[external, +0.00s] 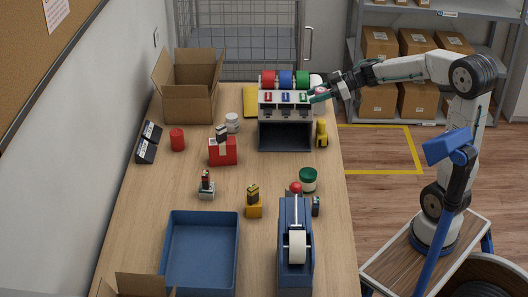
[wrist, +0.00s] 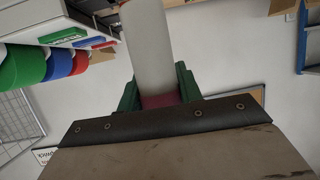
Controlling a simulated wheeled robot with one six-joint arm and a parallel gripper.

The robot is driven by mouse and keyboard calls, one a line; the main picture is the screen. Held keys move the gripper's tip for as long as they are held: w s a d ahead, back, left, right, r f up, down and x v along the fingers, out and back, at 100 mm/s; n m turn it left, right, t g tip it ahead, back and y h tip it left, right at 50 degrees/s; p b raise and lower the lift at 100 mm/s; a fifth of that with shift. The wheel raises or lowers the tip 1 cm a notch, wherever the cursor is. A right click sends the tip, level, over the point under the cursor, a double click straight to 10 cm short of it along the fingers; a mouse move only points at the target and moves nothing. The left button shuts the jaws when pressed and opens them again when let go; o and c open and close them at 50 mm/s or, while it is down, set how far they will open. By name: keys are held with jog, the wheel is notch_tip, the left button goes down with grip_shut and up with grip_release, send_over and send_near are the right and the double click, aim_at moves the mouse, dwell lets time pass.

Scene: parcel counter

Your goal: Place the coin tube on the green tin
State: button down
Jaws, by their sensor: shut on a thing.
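My gripper (external: 318,96) is at the far right of the counter, beside the label dispenser and raised above the counter. It is shut on the coin tube (external: 316,80), a pale tube with a dark red band between the jaws. In the wrist view the tube (wrist: 148,45) runs up from between the green fingers of my gripper (wrist: 159,96); its far end is cut off. The green tin (external: 308,180) stands on the counter, nearer the camera, near the right edge. Nothing shows on its top. The held tube is well apart from it.
The label dispenser (external: 286,130) with red, blue and green rolls stands left of my gripper. A tape dispenser (external: 294,265) with a red knob stands just in front of the tin. A blue tray (external: 168,255) lies front left.

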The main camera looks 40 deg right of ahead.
jog(key=s+a+f+n+g+y, duration=0.15)
jog(key=s+a+n+g, duration=0.45)
jog(key=a, duration=0.6)
jog(key=m+t, duration=0.1)
send_over(304, 174)
jog(key=shift+y, duration=0.45)
notch_tip(304, 174, down, 14)
jog(key=shift+f, duration=0.15)
jog(key=shift+f, duration=0.15)
jog(key=c, duration=0.9)
grip_release()
jog(key=shift+c, duration=0.2)
jog(key=shift+r, duration=0.2)
jog(key=v, duration=1.2)
